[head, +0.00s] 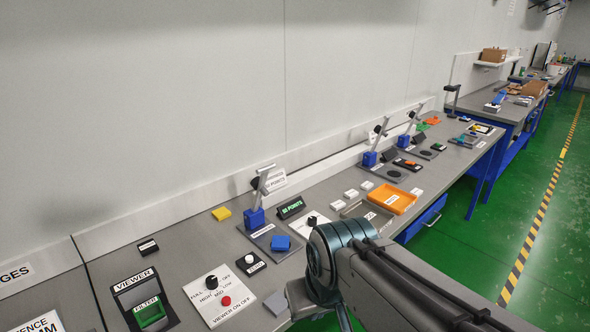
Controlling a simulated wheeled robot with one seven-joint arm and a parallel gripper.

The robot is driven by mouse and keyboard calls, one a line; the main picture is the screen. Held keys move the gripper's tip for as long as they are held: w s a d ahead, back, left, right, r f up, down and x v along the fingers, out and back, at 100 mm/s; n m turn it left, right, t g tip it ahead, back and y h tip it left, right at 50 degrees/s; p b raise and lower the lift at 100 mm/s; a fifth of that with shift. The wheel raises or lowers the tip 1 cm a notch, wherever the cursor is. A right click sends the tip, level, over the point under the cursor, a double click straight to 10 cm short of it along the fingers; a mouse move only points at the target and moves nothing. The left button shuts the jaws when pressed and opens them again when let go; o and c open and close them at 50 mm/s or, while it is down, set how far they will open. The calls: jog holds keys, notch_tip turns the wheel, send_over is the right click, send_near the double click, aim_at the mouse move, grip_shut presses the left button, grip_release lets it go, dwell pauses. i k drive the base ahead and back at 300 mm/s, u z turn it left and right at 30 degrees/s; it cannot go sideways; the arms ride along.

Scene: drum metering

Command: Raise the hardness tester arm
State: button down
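Three bench instruments with blue blocks and grey metal arms stand along the back of the bench; I cannot read which is named the hardness tester. The nearest instrument (257,197) has a grey arm rising steeply from its blue block on a dark grey plate, with a blue pad (281,243) on the plate's front. Two similar instruments (371,153) and (405,138) stand farther right. My arm's dark joint shows at the bottom centre; my gripper's fingers are not in view.
A viewer panel (222,297) with a black knob and red button lies on the near bench, left of my arm. An orange tray (391,198) and several small white blocks lie right of the near instrument. The green floor at right is open.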

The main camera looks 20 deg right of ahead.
aim_at(257, 183)
jog(key=z, duration=0.95)
jog(key=i, duration=0.8)
jog(key=u, duration=1.75)
